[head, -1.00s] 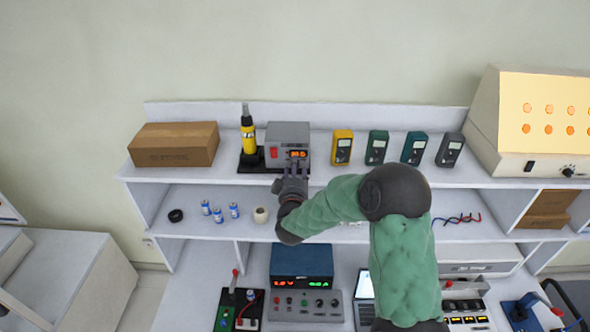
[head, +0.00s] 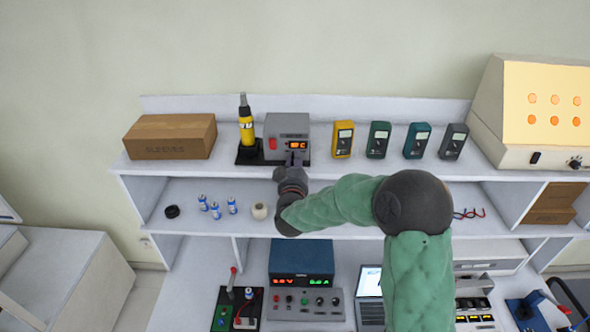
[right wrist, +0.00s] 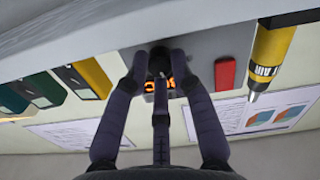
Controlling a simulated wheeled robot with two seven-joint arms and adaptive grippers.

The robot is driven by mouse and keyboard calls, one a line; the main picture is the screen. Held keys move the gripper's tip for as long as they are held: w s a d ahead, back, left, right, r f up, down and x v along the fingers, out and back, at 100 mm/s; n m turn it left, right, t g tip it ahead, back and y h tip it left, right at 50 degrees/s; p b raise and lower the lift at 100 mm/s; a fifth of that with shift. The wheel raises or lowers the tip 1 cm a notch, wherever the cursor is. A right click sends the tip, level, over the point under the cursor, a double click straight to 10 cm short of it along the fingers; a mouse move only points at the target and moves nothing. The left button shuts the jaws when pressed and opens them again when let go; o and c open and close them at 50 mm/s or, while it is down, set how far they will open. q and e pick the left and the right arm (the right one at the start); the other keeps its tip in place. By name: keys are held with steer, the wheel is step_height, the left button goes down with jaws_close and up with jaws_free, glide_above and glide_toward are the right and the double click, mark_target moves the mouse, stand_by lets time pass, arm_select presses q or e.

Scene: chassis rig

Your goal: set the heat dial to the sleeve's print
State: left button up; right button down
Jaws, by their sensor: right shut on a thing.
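The grey heat station (head: 288,127) stands on the top shelf, with a red switch and a lit orange display (head: 297,146). The display's figures are too small to read surely. My right gripper (head: 293,161) is at the station's lower front, just below the display. In the right wrist view its fingers (right wrist: 162,62) are shut around the dark dial (right wrist: 159,60), in front of the orange display. The fingers hide most of the dial and its marks. A brown box (head: 170,137) with print like "SLEEVES" is at the left. I see no sleeve with readable print. My left gripper is out of view.
A yellow hot-air tool (head: 247,130) stands in its holder just left of the station. Several meters, the nearest yellow (head: 343,139), stand to the right. Small blue-white cans and a tape roll (head: 260,211) sit on the shelf below.

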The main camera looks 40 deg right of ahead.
steer(key=m+b, duration=1.1)
steer(key=b, duration=0.2)
steer(key=shift+d, duration=0.1)
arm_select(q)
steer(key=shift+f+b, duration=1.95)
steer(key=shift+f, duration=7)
arm_select(e)
steer(key=shift+r+m, duration=0.15)
steer(key=shift+m, duration=1.95)
steer(key=c, duration=1.1)
jaws_free()
steer(key=shift+o, duration=0.2)
steer(key=shift+f, duration=0.2)
